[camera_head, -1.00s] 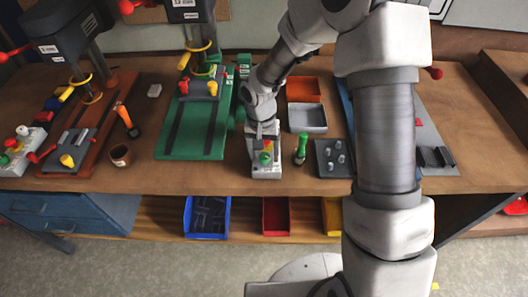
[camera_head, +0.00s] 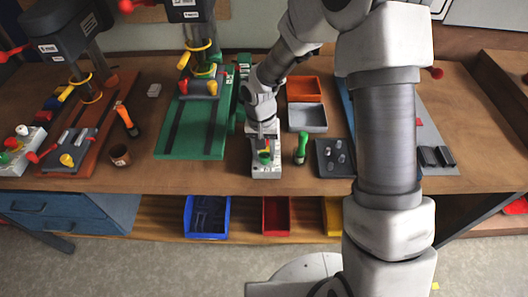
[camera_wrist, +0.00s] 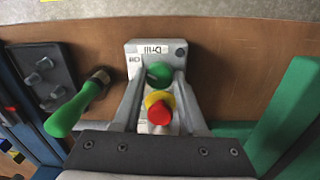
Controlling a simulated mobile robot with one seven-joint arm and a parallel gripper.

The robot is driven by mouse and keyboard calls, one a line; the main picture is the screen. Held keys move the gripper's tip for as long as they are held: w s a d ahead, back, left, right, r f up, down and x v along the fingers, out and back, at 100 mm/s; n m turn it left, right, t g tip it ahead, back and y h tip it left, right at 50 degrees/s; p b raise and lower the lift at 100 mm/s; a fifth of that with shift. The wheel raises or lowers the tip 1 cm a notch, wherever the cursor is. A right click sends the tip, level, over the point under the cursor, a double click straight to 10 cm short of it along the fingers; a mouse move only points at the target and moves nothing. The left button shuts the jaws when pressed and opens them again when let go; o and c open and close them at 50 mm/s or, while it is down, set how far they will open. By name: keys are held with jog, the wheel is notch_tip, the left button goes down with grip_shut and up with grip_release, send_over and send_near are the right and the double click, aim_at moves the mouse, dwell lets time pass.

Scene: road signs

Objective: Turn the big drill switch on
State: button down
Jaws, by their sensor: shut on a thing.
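A white switch box (camera_wrist: 155,50) labelled "Drill" stands on the bench. It has a green knob (camera_wrist: 159,74) and a red button (camera_wrist: 159,113) on a yellow base. In the head view the box (camera_head: 266,172) is right of the green base plate of the larger drill (camera_head: 183,140). My gripper (camera_wrist: 160,78) comes down over the box, its two fingers on either side of the green knob and shut on it. In the head view my gripper (camera_head: 265,148) hides part of the knob and button.
A green-handled tool (camera_head: 301,148) stands just right of the switch box. Orange (camera_head: 304,90) and grey (camera_head: 307,118) trays lie behind it. A smaller drill (camera_head: 62,45) with its own switch box (camera_head: 20,150) is at the left. The front bench strip is mostly clear.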

aim_at(262, 158)
jog(key=n+b, duration=0.1)
jog(key=n, duration=0.4)
jog(key=shift+n, duration=0.3)
jog(key=n, duration=0.5)
jog(key=shift+n, duration=0.3)
dwell(0.3)
jog(key=shift+c, duration=2.2)
grip_release()
jog(key=shift+r, duration=0.15)
notch_tip(262, 158, up, 17)
jog(key=shift+s+a+p, duration=0.25)
jog(key=shift+s+p, duration=0.15)
jog(key=shift+r, duration=0.1)
